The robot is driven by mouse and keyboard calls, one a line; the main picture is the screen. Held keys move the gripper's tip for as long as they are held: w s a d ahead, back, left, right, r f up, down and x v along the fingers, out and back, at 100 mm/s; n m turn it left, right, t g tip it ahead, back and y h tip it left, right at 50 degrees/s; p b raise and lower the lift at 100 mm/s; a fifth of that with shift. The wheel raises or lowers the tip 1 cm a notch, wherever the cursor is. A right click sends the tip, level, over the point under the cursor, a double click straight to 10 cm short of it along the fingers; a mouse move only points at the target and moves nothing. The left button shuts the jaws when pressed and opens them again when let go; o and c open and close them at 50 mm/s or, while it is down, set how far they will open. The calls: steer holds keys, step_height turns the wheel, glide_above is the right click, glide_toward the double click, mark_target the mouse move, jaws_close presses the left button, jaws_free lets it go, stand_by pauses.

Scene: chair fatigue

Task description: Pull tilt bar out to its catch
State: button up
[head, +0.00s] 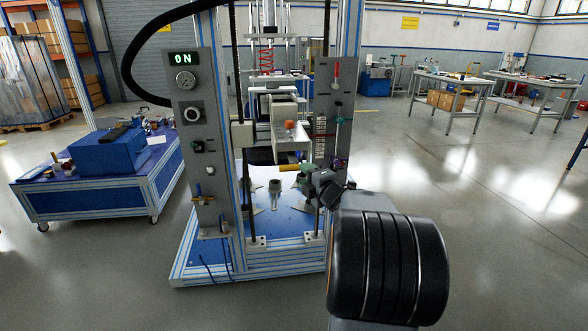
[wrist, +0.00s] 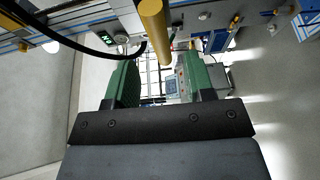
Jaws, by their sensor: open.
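The tilt bar appears to be the short yellow rod (head: 289,167), sticking out sideways at the middle of the blue-framed test machine. It shows large in the wrist view (wrist: 154,30), coming down from the top, with its rounded end in line with the gap between my green fingers. My gripper (head: 304,175) is just right of the rod in the head view. My gripper's two green fingers (wrist: 158,68) are apart in the wrist view, with no contact on the rod visible. I cannot tell how deep the rod sits between them.
The left panel (head: 195,140) has a lit "ON" display. A blue base plate (head: 232,240) lies below. A blue cart (head: 100,175) stands left. Floor at right is open.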

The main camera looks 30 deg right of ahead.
mark_target(294, 164)
steer(key=w, duration=0.7)
steer(key=shift+w+d, duration=0.2)
jaws_close()
stand_by(0.4)
